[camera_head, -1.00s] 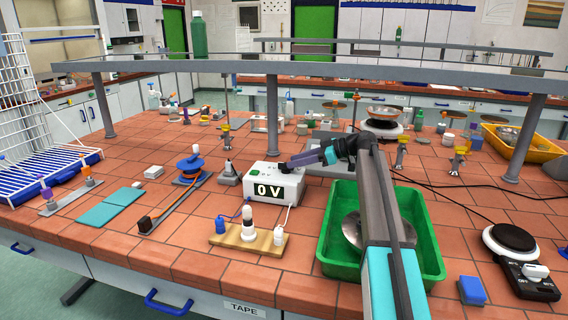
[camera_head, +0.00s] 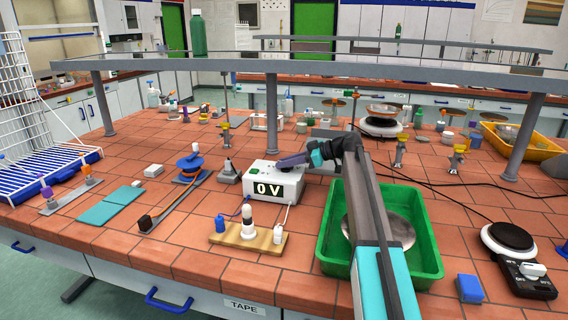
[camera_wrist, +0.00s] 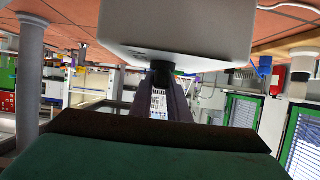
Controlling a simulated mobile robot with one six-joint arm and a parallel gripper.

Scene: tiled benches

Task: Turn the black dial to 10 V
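The white power supply box (camera_head: 262,182) stands on the tiled bench, and its front display reads 0 V. In the wrist view, the underside-up picture shows the box (camera_wrist: 180,30) at the top, with the black dial (camera_wrist: 183,70) sticking out from its top face. My gripper (camera_head: 280,163) is over the top of the box in the head view and hides the dial there. In the wrist view, my gripper's two fingers (camera_wrist: 163,82) reach to the dial with a gap between them. I cannot tell whether they touch it.
A wooden board (camera_head: 264,238) with a black-and-white part and plugs stands in front of the box, joined by cables. A green tray (camera_head: 425,257) lies to the right. A grey cone-like stand (camera_head: 228,172) is close on the left. A grey shelf (camera_head: 330,70) spans above.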

